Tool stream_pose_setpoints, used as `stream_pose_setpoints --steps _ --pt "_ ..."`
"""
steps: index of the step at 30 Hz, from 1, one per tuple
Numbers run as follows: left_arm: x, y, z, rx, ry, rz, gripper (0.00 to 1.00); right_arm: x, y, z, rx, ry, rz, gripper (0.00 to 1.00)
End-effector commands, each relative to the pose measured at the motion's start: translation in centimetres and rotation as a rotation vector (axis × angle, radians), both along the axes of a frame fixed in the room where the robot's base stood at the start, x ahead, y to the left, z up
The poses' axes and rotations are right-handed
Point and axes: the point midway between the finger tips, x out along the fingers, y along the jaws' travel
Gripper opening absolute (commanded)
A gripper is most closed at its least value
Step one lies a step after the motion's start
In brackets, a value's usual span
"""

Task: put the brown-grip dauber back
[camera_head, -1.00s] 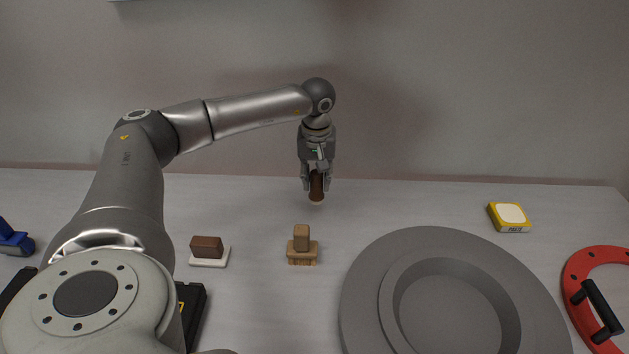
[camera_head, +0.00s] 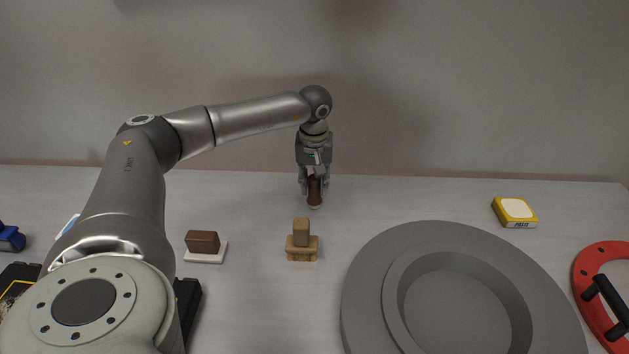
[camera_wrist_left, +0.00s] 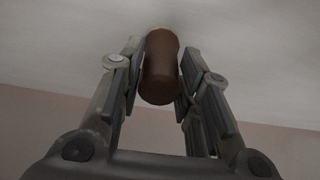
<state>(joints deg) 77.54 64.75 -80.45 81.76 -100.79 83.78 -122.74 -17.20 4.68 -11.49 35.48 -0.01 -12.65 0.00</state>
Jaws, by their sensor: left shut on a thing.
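The brown-grip dauber (camera_head: 315,191) is upright in my left gripper (camera_head: 314,186), near the back of the table. Its brown grip (camera_wrist_left: 161,70) is between the two fingers in the left wrist view, and my left gripper (camera_wrist_left: 160,84) is shut on it. A pale lower end shows just under the fingers in the head view. I cannot tell whether that end touches the table. My right gripper is not in view.
A wooden brush (camera_head: 302,243) and a brown-topped white block (camera_head: 204,246) stand in front. A big grey round part (camera_head: 375,245) fills the right front. A yellow paste box (camera_head: 514,213) and red ring (camera_head: 590,277) lie right. The back strip is mostly clear.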

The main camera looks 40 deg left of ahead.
Motion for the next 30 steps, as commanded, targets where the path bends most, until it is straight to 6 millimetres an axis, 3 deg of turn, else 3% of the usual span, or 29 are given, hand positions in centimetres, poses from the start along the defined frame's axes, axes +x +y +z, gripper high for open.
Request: stream_pose_setpoints --steps 1,6,19,30 --pt "0.0 0.0 -0.1 0.000 0.000 0.000 0.34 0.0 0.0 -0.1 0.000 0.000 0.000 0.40" --pt "0.0 0.0 -0.1 0.000 0.000 0.000 0.53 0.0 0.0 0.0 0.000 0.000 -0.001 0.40" --pt "0.1 0.0 -0.2 0.001 -0.002 0.000 0.53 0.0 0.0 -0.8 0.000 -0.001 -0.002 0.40" --pt "-0.5 0.0 7.4 -0.001 -0.005 0.000 0.53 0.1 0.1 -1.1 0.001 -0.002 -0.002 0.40"
